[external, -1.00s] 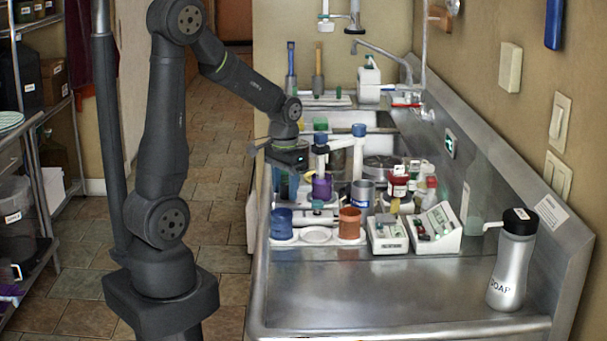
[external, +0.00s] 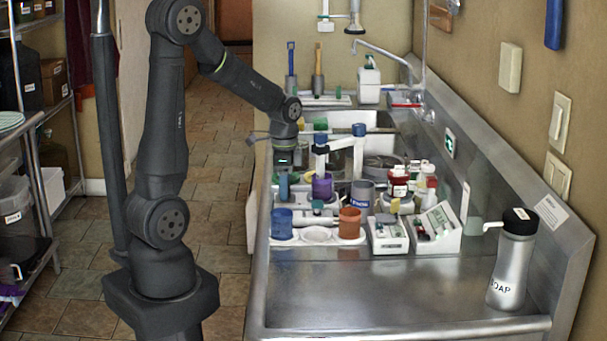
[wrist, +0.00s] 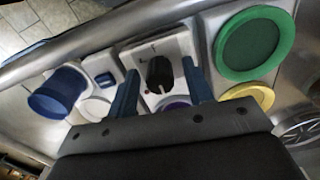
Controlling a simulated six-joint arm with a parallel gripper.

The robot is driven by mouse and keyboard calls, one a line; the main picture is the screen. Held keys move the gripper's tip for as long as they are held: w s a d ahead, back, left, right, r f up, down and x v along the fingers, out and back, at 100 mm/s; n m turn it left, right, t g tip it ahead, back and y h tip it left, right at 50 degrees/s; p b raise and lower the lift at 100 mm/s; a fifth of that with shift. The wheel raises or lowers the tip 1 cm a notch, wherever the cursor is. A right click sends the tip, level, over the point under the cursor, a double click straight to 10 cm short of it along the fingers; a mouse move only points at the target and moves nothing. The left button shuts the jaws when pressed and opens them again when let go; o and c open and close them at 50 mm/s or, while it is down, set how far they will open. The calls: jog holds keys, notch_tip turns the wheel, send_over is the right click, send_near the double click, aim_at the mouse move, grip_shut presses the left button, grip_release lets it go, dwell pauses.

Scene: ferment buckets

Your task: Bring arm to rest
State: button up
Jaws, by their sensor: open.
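My gripper (external: 288,178) is above the left side of the sink counter, behind the blue cup (external: 281,222) and left of the purple container (external: 322,187). In the wrist view my gripper (wrist: 160,92) has its two blue fingers apart, with nothing held between them. Below the gap is a small white device with a dark knob (wrist: 159,72). The blue cup also shows in the wrist view (wrist: 58,92), left of the fingers. The fingertips are small and partly hidden in the external view.
An orange cup (external: 349,223) stands in the white tray right of the blue cup. White boxes (external: 388,234), red-lidded jars (external: 398,184) and a soap bottle (external: 512,262) stand to the right. In the wrist view a green lid (wrist: 254,43) is close to the right finger. The front counter (external: 380,295) is clear.

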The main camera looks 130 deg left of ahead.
jog(key=shift+m, duration=1)
jog(key=shift+r, duration=0.9)
jog(key=o, duration=1.2)
jog(key=shift+c, duration=0.2)
jog(key=w+a+r+n, duration=0.2)
jog(key=a+r, duration=0.5)
jog(key=r, duration=0.5)
jog(key=w+r, duration=0.2)
jog(key=r, duration=0.8)
jog(key=w+r, duration=0.2)
jog(key=r, duration=0.8)
notch_tip(320, 180, down, 10)
jog(key=shift+w+d+r+n, duration=0.2)
jog(key=shift+d+n, duration=0.2)
jog(key=shift+d, duration=0.05)
jog(key=shift+r, duration=0.1)
